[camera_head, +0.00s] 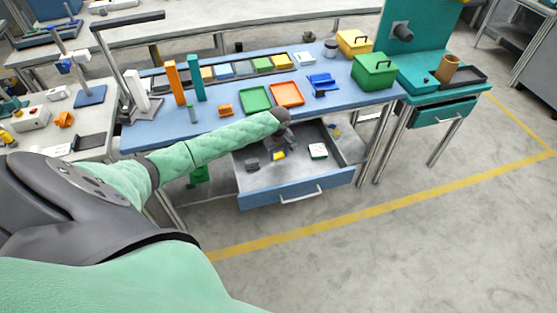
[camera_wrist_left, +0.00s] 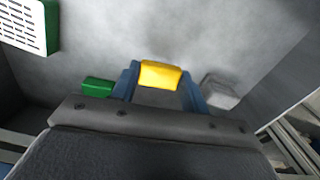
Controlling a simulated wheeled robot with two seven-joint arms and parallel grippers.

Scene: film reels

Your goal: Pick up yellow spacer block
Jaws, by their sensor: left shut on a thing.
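The yellow spacer block (camera_wrist_left: 161,74) sits between the two blue fingers of my left gripper (camera_wrist_left: 162,85) in the left wrist view. The fingers are shut on it. In the head view the block (camera_head: 278,156) shows as a small yellow patch over the open drawer (camera_head: 290,180), just below my left gripper (camera_head: 281,148). I cannot tell whether the block touches the drawer floor. My right gripper is not in view.
A green block (camera_wrist_left: 97,87) and a clear grey block (camera_wrist_left: 220,91) lie in the drawer beside the gripper. A white grid-topped green box (camera_head: 318,151) is also in the drawer. Green (camera_head: 256,99) and orange (camera_head: 287,94) trays lie on the blue bench above.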

